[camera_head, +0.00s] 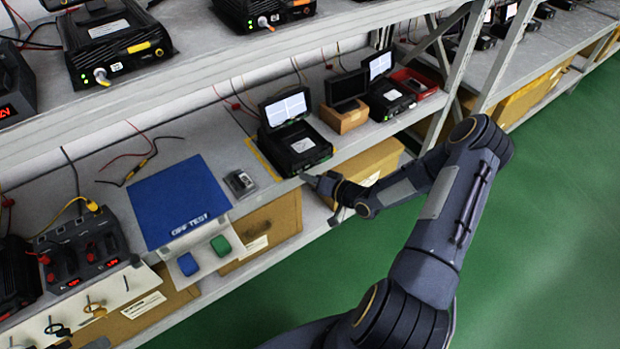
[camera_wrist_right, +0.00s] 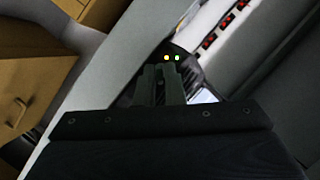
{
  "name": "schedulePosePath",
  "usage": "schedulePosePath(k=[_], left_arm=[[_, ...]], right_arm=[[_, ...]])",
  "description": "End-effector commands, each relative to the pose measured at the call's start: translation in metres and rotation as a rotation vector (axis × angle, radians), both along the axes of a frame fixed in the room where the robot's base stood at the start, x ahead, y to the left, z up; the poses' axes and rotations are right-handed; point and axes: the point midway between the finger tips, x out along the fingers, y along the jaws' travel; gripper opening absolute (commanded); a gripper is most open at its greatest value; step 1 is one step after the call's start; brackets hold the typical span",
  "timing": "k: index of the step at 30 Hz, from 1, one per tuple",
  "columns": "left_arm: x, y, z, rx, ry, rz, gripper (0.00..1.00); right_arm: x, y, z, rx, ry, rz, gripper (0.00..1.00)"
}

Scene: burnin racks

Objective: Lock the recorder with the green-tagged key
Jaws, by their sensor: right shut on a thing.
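The recorder (camera_head: 302,147) is a black box with a raised lit screen, on the middle shelf near its front edge. My right gripper (camera_head: 308,179) is at the recorder's lower front, with its tip close to or against it. In the right wrist view the gripper's fingers (camera_wrist_right: 160,88) are shut and point at a dark face with a yellow and a green light. The small thing between them, apparently the key, is hidden, and I cannot see its tag colour. Whether it is in the lock cannot be told. My left gripper is not in view.
A blue mat (camera_head: 180,203) and a small grey device (camera_head: 240,183) lie left of the recorder. A brown box (camera_head: 344,117) stands just right of it. Keys hang on a white panel (camera_head: 122,287) at lower left. Green floor is open at right.

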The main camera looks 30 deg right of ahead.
Motion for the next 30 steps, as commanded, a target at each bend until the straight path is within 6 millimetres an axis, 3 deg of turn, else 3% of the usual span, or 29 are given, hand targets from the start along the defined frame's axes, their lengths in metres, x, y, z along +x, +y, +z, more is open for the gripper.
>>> schedulePosePath(k=[14, 23, 30], left_arm=[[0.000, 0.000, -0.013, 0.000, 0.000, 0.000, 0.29], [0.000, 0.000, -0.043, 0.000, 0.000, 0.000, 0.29], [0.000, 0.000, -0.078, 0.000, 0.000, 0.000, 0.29]], right_arm=[[0.000, 0.000, -0.001, -0.122, -0.010, 0.001, 0.00], [0.000, 0.003, -0.002, -0.377, -0.032, 0.002, 0.00], [0.000, 0.005, -0.003, -0.605, -0.053, -0.001, 0.00]])
